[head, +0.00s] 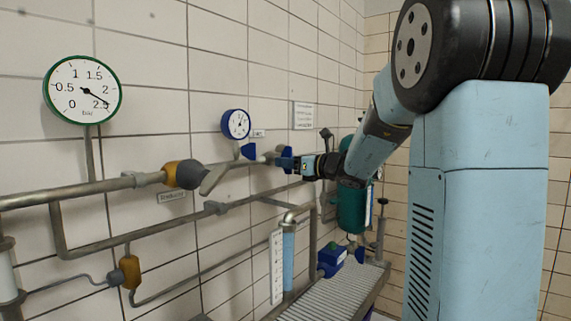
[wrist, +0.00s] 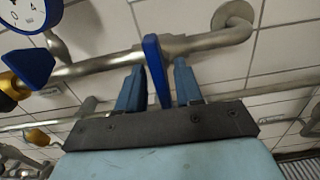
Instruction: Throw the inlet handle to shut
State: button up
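A flat blue lever handle (wrist: 155,68) sits on the grey wall pipe in the wrist view. My gripper (wrist: 160,90) is open, with one blue finger on each side of this lever and narrow gaps between. In the head view my gripper (head: 287,160) is at the wall pipe, right of the blue-rimmed gauge, and its fingers largely hide the lever. A second blue handle (head: 248,151) is below that gauge; it also shows at the left of the wrist view (wrist: 28,64). The labels are too small to tell which handle is the inlet.
A green-rimmed gauge (head: 83,90) and a yellow-grey valve with a grey lever (head: 213,180) are on the left. The blue-rimmed gauge (head: 236,124) is left of my gripper. A green tank (head: 352,205) stands behind my arm. A slatted bench (head: 335,291) is below.

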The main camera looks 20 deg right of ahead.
jog(key=shift+d+r, duration=0.1)
jog(key=v, duration=1.3)
jog(key=shift+s+d, duration=0.2)
jog(key=shift+s, duration=0.15)
